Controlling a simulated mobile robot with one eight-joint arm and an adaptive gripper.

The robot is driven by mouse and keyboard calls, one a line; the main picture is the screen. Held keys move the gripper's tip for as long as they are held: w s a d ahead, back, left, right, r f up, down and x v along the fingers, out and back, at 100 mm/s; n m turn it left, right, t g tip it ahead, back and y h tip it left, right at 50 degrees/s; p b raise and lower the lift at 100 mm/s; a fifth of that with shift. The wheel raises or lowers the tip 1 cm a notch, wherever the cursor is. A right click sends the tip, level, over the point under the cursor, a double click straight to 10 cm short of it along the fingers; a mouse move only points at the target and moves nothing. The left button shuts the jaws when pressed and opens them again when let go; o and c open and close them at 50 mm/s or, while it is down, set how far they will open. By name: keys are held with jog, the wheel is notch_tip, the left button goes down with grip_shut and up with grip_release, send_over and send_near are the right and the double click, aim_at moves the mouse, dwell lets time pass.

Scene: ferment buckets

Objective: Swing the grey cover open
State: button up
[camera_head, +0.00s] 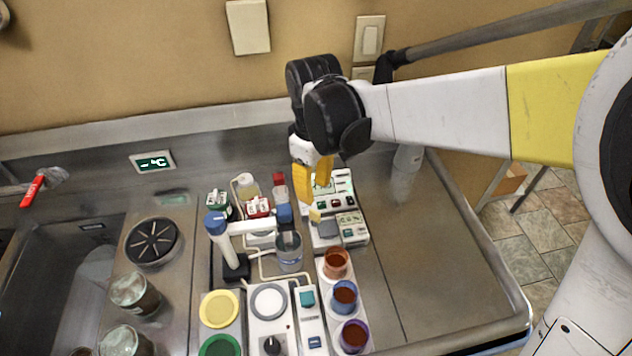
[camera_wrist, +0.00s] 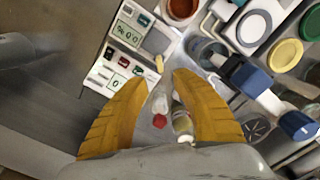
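The grey cover (camera_head: 327,229) is a small plate lying on a white instrument (camera_head: 352,238) beside a little display and buttons. It looks closed, and a yellow tab (camera_head: 315,215) sticks out at its edge. In the wrist view the grey cover (camera_wrist: 158,41) lies beyond the fingertips, with the yellow tab (camera_wrist: 159,63) on the near side. My gripper (camera_head: 314,188) points down above and behind the cover. In the wrist view my gripper (camera_wrist: 160,80) is open with nothing between its yellow fingers. The tab sits just past the gap between the fingertips, apparently not touched.
A second white instrument (camera_head: 343,184) stands behind the cover. Cups of brown liquid (camera_head: 336,263) stand in front, and a glass beaker (camera_head: 289,250) and blue-capped stand (camera_head: 217,225) are to the left. Small bottles (camera_head: 248,188) are close behind left. The steel counter (camera_head: 430,260) to the right is clear.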

aim_at(315, 211)
notch_tip(315, 211, down, 9)
jog(key=b, duration=0.2)
jog(key=shift+b, duration=0.3)
grip_shut()
